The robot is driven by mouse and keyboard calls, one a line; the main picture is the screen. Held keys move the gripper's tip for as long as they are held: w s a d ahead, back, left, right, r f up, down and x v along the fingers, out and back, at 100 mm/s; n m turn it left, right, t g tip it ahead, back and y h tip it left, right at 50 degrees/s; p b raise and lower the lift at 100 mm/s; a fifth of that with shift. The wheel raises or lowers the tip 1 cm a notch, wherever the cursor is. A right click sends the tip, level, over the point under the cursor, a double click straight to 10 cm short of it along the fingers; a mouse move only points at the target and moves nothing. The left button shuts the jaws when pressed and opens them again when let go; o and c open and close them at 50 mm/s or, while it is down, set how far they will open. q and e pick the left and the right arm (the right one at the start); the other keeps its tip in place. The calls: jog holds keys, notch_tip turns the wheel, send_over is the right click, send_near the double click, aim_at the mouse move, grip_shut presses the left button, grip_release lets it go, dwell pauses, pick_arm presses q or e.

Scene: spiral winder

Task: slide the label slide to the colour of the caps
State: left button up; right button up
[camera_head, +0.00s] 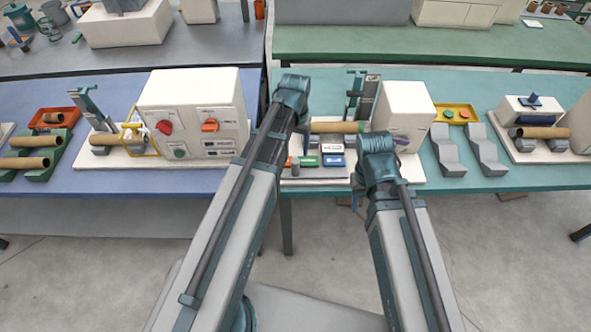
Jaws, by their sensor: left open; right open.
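My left arm reaches up over the front edge of the teal bench, and my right arm bends in front of the right part of the winder. No fingertips of either gripper show; arm links hide that area. The white winder (407,108) carries a brown tube (333,127) with a green end. On its base are a green block (307,161), a blue-and-white block (333,160) and a small red-and-grey piece (291,162). Which part is the label slide is too small to tell.
A second white machine (190,100) with red and orange knobs stands on the blue bench at left. Grey cradles (447,155) and another tube station (540,132) stand at right. A red tray (72,112) is far left. Bare floor lies in front.

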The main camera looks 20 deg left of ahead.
aim_at(296, 161)
pick_arm(q)
notch_tip(296, 161, down, 10)
jog(key=b, duration=0.8)
jog(key=shift+r, duration=0.25)
grip_shut()
dwell(0.8)
